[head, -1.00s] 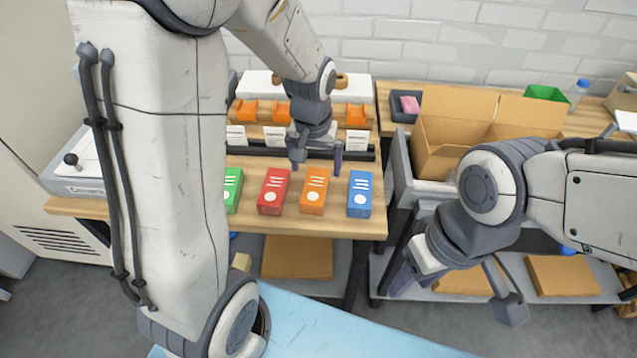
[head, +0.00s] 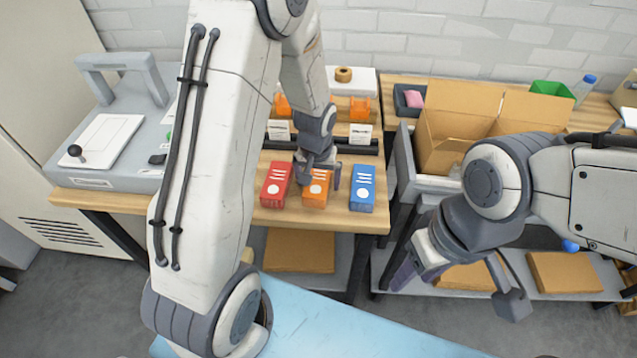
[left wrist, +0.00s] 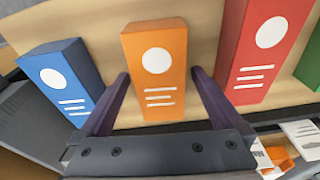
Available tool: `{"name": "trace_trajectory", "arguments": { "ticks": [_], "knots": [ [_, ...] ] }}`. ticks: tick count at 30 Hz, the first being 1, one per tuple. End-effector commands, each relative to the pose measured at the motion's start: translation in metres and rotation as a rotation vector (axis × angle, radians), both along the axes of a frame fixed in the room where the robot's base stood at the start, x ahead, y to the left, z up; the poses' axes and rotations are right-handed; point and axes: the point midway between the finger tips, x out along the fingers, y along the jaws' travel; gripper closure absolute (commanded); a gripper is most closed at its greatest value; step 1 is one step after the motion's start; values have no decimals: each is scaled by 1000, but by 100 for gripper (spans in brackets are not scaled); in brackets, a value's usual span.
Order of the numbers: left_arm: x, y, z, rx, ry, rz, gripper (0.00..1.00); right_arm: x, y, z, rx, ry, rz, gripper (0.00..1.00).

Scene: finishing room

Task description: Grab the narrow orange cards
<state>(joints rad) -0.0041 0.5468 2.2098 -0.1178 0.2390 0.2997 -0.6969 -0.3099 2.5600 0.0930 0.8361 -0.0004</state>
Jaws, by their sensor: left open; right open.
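The narrow orange card box (head: 315,201), with a white circle and white lines, lies on the wooden table between a red box (head: 275,186) and a blue box (head: 362,189). My left gripper (head: 319,180) is open just above it and hides its far part. In the left wrist view, the orange box (left wrist: 157,62) shows between the two fingers of the open left gripper (left wrist: 162,84), not gripped. My right gripper (head: 408,268) is open and empty, off to the right in front of the shelf.
A green box (left wrist: 312,62) shows at the left wrist view's edge; my left arm hides it in the head view. Orange holders (head: 360,108) and white labels stand behind the boxes. A grey press (head: 110,150) is left; an open carton (head: 450,135) is right.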

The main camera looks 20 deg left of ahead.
Motion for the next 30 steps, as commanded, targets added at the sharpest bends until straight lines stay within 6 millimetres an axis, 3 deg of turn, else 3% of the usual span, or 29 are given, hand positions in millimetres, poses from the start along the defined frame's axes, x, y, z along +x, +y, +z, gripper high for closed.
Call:
{"name": "trace_trajectory", "arguments": {
  "ticks": [4,12,23,30],
  "knots": [
    [0,0,0,0,-1,0,0,0,0,0,0,0,0,50],
    [0,0,1,0,0,0,100,0,0,0,0,0,0,50],
    [1,0,7,-1,-3,1,100,0,0,0,0,0,0,50],
    [2,0,42,0,-9,1,100,0,0,0,0,0,0,50]
  ]
}}
